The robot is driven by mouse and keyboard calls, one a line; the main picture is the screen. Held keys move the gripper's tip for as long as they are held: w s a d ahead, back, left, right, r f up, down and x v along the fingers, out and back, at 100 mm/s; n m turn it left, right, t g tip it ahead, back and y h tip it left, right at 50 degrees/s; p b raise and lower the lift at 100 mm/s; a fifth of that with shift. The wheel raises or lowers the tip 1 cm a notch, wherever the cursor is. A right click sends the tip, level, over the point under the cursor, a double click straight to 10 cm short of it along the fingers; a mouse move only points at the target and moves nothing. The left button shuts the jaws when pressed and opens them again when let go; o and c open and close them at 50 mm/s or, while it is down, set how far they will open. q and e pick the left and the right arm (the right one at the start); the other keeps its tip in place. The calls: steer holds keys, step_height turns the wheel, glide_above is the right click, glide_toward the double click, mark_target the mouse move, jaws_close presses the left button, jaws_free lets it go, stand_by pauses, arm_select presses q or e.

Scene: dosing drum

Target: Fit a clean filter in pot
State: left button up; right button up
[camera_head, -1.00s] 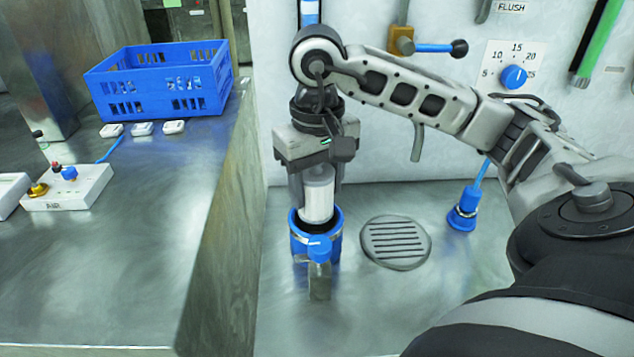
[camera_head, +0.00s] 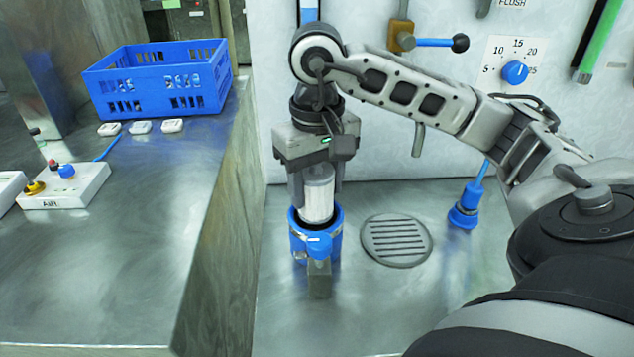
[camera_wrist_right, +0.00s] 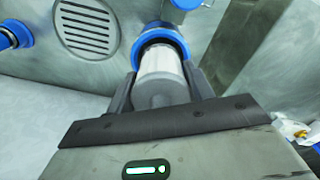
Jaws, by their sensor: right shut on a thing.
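My right gripper (camera_head: 317,195) points down over the blue pot (camera_head: 299,243) and is shut on a white cylindrical filter (camera_head: 318,201). The lower end of the filter is inside the pot's open mouth, and its upper part stands above the rim, upright. In the right wrist view, the filter (camera_wrist_right: 161,66) sits between the two dark fingers and reaches into the blue ring of the pot (camera_wrist_right: 160,33). The filter's lower end and the pot's inside are hidden. My left gripper is not in view.
A round slotted drain (camera_head: 396,240) lies right of the pot. A blue fitting (camera_head: 464,210) stands beyond it. A blue crate (camera_head: 157,84) and a box with knobs (camera_head: 66,187) are on the left counter. The wall has a blue dial (camera_head: 515,72).

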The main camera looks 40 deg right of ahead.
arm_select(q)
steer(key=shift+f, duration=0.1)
arm_select(e)
steer(key=shift+f, duration=0.15)
arm_select(q)
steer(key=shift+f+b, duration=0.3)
steer(key=shift+b, duration=0.45)
arm_select(e)
steer(key=shift+f, duration=0.45)
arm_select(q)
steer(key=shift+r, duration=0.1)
arm_select(e)
steer(key=shift+s+a, duration=0.1)
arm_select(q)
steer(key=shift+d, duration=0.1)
